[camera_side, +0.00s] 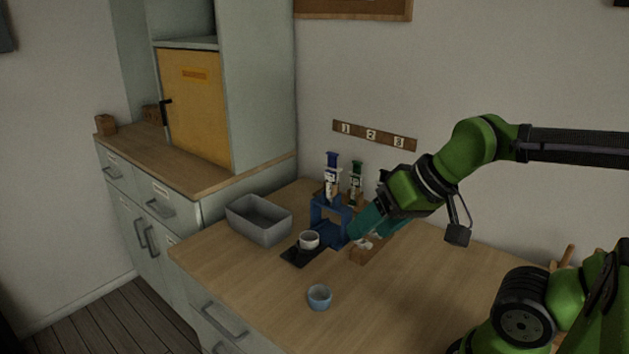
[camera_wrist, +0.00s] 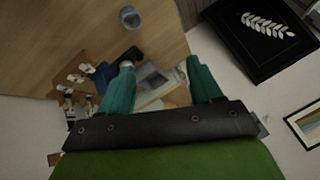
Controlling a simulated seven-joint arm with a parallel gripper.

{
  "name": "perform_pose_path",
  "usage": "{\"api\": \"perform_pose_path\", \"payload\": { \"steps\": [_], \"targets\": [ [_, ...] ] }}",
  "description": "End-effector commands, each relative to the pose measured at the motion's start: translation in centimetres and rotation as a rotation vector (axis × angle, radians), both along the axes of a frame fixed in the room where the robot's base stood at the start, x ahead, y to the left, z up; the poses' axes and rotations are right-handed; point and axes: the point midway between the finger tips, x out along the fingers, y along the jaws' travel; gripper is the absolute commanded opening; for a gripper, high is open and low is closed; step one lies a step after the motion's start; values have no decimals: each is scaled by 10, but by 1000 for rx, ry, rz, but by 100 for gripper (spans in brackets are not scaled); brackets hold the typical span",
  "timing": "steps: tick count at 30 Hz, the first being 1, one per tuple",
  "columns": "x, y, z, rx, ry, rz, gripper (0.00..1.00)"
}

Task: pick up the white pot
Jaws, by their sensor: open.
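The white pot (camera_side: 309,240) is a small round pot with a dark opening. It stands upright on a flat black slab (camera_side: 294,258) on the wooden worktop. My gripper (camera_side: 358,229) has teal fingers and hangs tilted above the worktop, to the right of the pot and apart from it. In the wrist view my gripper (camera_wrist: 160,72) is open, with nothing between its fingers. The white pot (camera_wrist: 126,64) shows there just beyond the tip of the left finger, partly hidden by it.
A grey bin (camera_side: 258,224) stands left of the pot. A blue-grey cup (camera_side: 319,297) stands in front. The worktop's front right is clear.

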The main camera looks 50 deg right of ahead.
Motion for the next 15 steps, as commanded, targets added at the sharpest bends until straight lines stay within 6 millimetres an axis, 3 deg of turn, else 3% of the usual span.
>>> {"api": "perform_pose_path", "payload": {
  "steps": [5, 8, 15],
  "targets": [
    [2, -2, -9, 1, 40, -9, 64],
    [17, -7, -15, 1, 93, -24, 64],
    [94, -37, -14, -24, 262, -60, 64]
  ]
}}
